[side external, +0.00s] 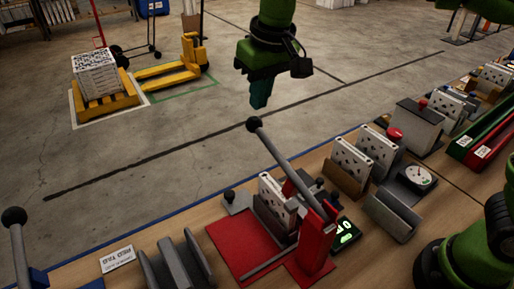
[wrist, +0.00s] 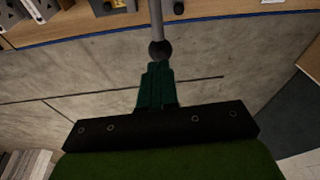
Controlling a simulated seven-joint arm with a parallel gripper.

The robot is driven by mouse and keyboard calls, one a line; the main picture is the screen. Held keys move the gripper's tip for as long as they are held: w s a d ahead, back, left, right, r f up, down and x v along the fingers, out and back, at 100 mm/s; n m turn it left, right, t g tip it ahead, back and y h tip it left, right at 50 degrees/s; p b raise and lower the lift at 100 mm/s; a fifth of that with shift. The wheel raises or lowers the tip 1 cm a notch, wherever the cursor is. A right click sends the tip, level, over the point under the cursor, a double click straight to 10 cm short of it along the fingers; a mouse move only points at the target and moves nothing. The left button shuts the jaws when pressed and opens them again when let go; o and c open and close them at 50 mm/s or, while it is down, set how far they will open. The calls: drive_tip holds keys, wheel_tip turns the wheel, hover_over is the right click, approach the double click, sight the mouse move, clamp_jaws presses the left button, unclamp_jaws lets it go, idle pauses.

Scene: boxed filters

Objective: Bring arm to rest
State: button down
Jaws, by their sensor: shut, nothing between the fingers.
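My gripper (side external: 260,97) hangs from my green arm at the top middle of the side view, over the concrete floor beyond the bench as seen there. Its dark green fingers are together with nothing between them. In the wrist view my gripper (wrist: 157,68) points at the black ball knob (wrist: 160,50) of a grey lever. The knob also shows in the side view (side external: 253,124), just below the fingertips. I cannot tell whether they touch; a small gap appears in the side view.
The lever (side external: 285,160) rises from a red press (side external: 318,240) on the wooden bench (side external: 200,265). White boxed filters (side external: 362,160) stand in holders nearby. A yellow pallet jack (side external: 185,65) stands on the open floor.

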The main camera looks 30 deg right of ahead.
drive_tip(key=s+d+f+m+t+y, duration=0.1)
drive_tip(key=s+d+f+m+t, duration=0.2)
drive_tip(key=s+d, duration=1.4)
drive_tip(key=shift+s+d+f+m+t+y, duration=0.2)
drive_tip(key=shift+s+d+m+t+y, duration=0.1)
drive_tip(key=shift+d+m+t, duration=0.5)
